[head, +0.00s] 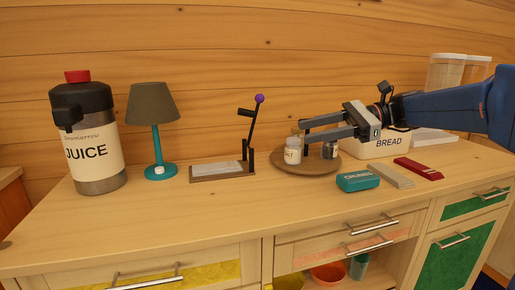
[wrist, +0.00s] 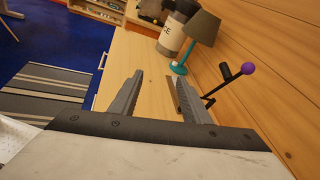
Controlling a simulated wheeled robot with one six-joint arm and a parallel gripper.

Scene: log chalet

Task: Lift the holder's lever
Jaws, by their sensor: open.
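The holder (head: 223,178) stands on the wooden counter, a flat base with a pale sheet or plate on it and a black lever (head: 251,130) rising at its right end. The lever is tipped with a purple ball and stands nearly upright, leaning slightly right at the top. In the wrist view the lever's purple ball (wrist: 248,69) shows right of the fingers, and the base is partly hidden behind the right finger. My gripper (head: 302,133) is open and empty, to the right of the lever and apart from it, above a round wooden tray. It also shows in the wrist view (wrist: 163,80).
The round tray (head: 325,163) with a small white jar (head: 292,151) and other jars is under my gripper. A teal lamp (head: 157,130) and juice dispenser (head: 96,140) stand left. A bread box (head: 384,147), teal box (head: 357,181) and red item (head: 418,168) are right.

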